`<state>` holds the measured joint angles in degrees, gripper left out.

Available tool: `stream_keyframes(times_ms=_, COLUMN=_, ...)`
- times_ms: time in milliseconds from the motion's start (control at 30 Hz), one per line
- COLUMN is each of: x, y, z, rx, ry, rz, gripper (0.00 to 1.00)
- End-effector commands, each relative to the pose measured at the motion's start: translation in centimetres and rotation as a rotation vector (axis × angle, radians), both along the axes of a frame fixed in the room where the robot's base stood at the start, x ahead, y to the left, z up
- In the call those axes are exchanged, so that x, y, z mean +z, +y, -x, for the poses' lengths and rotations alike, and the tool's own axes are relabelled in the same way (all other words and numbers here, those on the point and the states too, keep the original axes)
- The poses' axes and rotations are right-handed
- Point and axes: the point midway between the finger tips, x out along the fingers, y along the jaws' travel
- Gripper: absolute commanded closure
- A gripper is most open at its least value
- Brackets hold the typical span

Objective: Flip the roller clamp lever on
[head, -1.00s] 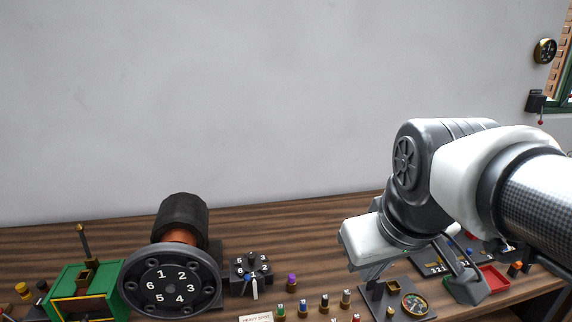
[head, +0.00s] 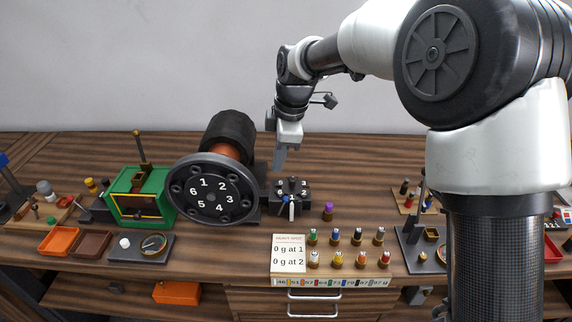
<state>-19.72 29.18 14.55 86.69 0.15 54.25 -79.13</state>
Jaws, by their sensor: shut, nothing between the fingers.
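The roller assembly has a dark wheel (head: 212,197) numbered 1 to 6, with a copper-coloured band (head: 228,151) and a black drum (head: 232,130) behind it. Right of the wheel is a small black numbered block (head: 289,186) with a white lever-like piece (head: 291,208) and a blue tip on its front. I cannot tell which part is the roller clamp lever. My gripper (head: 279,166) points down, shut and empty, just behind and above the black block's left side. I cannot tell whether it touches anything.
A green box (head: 139,198) with an upright brass-knobbed rod stands left of the wheel. Several small coloured-top cylinders, one of them purple (head: 328,211), and a white card (head: 289,254) are at the front. My arm covers the right side. Bare wood lies behind the block.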

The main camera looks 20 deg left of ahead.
Motion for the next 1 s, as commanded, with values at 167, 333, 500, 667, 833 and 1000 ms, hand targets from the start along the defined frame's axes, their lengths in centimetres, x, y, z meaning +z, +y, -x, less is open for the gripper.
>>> stream_keyframes(times_ms=167, x=-3.6, y=0.7, z=-0.2, rx=0.0, ry=0.005, rz=0.003, gripper=1.0)
stream_keyframes(times_ms=333, x=-7.2, y=1.4, z=-0.5, rx=-0.001, ry=0.004, rz=0.002, gripper=1.0)
stream_keyframes(times_ms=500, x=-9.7, y=0.7, z=-1.3, rx=-0.006, ry=0.002, rz=0.002, gripper=1.0)
stream_keyframes(times_ms=667, x=-11.0, y=-0.1, z=-1.8, rx=-0.004, ry=0.001, rz=0.002, gripper=1.0)
stream_keyframes(times_ms=833, x=-11.5, y=-0.4, z=-2.0, rx=-0.003, ry=0.0, rz=0.001, gripper=1.0)
stream_keyframes(times_ms=1000, x=-11.5, y=-0.4, z=-2.0, rx=-0.003, ry=0.0, rz=0.001, gripper=1.0)
